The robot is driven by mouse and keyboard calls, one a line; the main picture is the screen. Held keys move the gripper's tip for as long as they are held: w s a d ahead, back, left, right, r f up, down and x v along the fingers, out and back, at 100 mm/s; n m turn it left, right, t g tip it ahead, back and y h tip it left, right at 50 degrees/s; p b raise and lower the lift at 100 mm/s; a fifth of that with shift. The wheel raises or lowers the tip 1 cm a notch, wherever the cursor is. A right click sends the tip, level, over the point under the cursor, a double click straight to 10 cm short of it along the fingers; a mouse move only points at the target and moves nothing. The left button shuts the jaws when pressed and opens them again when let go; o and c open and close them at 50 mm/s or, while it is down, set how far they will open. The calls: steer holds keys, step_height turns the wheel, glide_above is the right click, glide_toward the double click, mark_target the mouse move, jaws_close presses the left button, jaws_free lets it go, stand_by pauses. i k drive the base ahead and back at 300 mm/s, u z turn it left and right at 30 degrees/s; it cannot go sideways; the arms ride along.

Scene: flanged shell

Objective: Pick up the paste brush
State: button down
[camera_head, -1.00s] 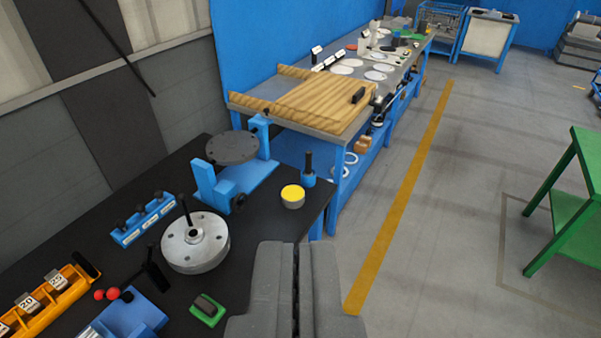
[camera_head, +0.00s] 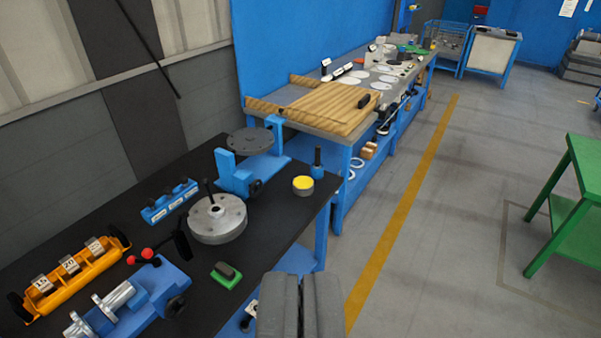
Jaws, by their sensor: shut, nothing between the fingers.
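A dark upright handle stands in a small blue holder (camera_head: 317,172) at the right edge of the black bench; it may be the paste brush (camera_head: 317,155), but its bristles are hidden. A round tin with a yellow top (camera_head: 303,186) sits just in front of it. My gripper (camera_head: 300,290) is at the bottom middle of the view, shut and empty. It is well in front of the blue holder and apart from it.
On the black bench (camera_head: 265,262) are a silver flanged disc (camera_head: 217,222), a blue stand with a dark plate (camera_head: 250,143), a green block (camera_head: 226,275), an orange rack (camera_head: 75,278) and a blue fixture (camera_head: 150,295). A wooden-topped bench (camera_head: 330,105) stands behind.

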mark_target(317, 165)
steer(key=u, duration=0.05)
steer(key=k, duration=0.35)
steer(key=z, duration=0.2)
steer(key=i, duration=1.1)
steer(key=z, duration=0.5)
steer(key=i, duration=1.25)
steer(key=u, duration=0.3)
steer(key=i, duration=1.05)
steer(key=u, duration=0.75)
